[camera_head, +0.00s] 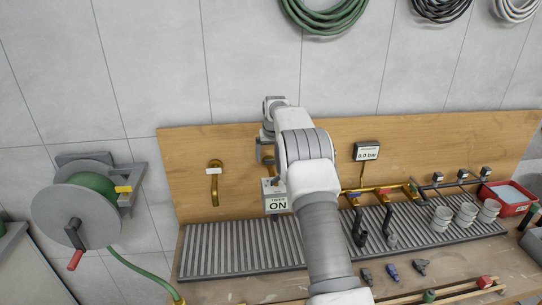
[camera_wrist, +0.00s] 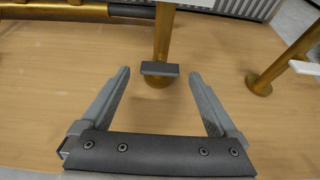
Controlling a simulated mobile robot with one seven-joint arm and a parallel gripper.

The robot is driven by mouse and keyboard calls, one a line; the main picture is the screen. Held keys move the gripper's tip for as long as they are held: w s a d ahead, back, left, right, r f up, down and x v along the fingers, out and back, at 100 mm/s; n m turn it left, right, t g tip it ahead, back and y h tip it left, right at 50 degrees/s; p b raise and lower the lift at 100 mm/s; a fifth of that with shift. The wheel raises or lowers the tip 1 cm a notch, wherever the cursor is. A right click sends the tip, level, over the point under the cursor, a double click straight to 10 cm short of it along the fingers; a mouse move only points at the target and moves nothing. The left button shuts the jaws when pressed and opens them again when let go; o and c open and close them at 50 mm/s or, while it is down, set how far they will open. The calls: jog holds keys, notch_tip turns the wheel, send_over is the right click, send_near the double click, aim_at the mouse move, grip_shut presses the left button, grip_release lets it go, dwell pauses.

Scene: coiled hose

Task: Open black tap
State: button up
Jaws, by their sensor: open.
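The black tap is a short dark bar handle (camera_wrist: 160,69) on a brass pipe that stands out from the wooden board in the wrist view. My gripper (camera_wrist: 158,76) is open, with one finger to each side of the handle. The fingertips are about level with it in the picture, with a gap on both sides. I cannot tell whether they reach to its depth. In the head view, my arm hides most of this tap and the fingers.
A white-handled brass tap (camera_head: 213,172) stands to the left. A power box (camera_head: 276,203) reading ON hangs below my wrist, and a display (camera_head: 367,151) reads 0.0 bar. A ribbed grey tray (camera_head: 225,250) lies below. A hose reel (camera_head: 75,212) is at left.

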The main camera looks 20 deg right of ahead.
jog(key=shift+w+f, duration=0.15)
jog(key=shift+f, duration=0.4)
jog(key=c, duration=1.4)
jog(key=shift+d, duration=0.1)
jog(key=n+y+p, duration=0.1)
jog(key=n, duration=0.1)
jog(key=n+y+p, duration=0.1)
jog(key=n, duration=0.1)
jog(key=shift+d+r+n, duration=0.15)
jog(key=shift+n, duration=0.25)
jog(key=shift+n+y+p, duration=0.5)
jog(key=shift+n+p, duration=0.15)
jog(key=shift+n, duration=0.75)
jog(key=shift+n+g+y, duration=0.3)
jog(key=shift+n, duration=0.4)
